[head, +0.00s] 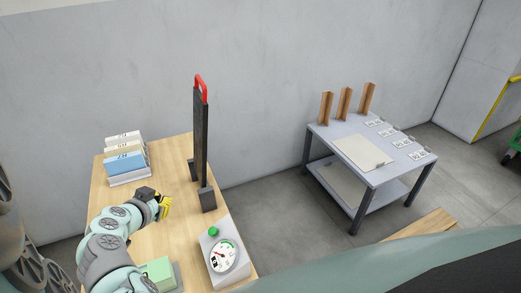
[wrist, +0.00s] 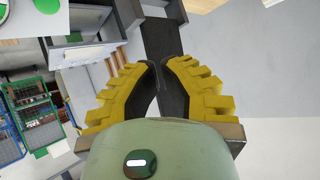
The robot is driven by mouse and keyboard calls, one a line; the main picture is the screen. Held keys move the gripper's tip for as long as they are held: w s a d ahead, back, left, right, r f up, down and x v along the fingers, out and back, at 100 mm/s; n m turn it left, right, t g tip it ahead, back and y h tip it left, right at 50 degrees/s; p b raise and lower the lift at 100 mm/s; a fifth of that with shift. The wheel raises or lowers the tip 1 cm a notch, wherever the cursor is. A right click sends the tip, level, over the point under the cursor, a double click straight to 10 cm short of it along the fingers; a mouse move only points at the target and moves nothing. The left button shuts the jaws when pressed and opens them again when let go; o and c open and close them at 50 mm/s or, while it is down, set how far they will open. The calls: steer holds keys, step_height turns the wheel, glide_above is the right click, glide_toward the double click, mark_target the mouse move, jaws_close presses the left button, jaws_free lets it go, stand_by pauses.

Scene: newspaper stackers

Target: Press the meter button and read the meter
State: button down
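The meter (head: 240,269) is a pale box at the front right corner of the wooden table, with a round white dial. Its dial has a red needle and a green arc, but the small figures are too blurred to read. The green button (head: 213,231) stands on top, behind the dial. My gripper (head: 166,207) is above the table, left of and behind the button, apart from it. In the wrist view, the yellow fingers (wrist: 160,64) have their tips together with nothing seen between them. A green round piece (wrist: 47,5), probably the button, is at that view's top left.
A tall black stand (head: 201,140) with a red top rises behind the meter. A grey table (head: 318,128) stands right, across open floor.

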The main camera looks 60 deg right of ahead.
mark_target(213, 232)
steer(key=s+d+f+m+g+h+b, duration=0.1)
steer(key=s+d+f+m+g+b, duration=0.1)
steer(key=s+f, duration=0.1)
steer(key=shift+s+d+g, duration=0.3)
steer(key=shift+s+g, duration=0.1)
steer(key=shift+s, duration=0.45)
steer(key=shift+f, duration=0.1)
steer(key=shift+m, duration=0.3)
steer(key=d+f+b, duration=0.1)
steer(key=f, duration=0.1)
steer(key=s+d+f+b, duration=0.1)
steer(key=f, duration=0.1)
steer(key=s+d+f+b, duration=0.1)
steer(key=f, duration=0.1)
steer(key=shift+f, duration=0.3)
steer(key=shift+s+d+f+b, duration=0.15)
steer(key=shift+d+f+b, duration=0.25)
steer(key=shift+f+b, duration=0.15)
steer(key=shift+r, duration=0.1)
steer(key=shift+s+d+f+b, duration=0.15)
steer(key=shift+f+b, duration=0.3)
steer(key=shift+b, duration=0.25)
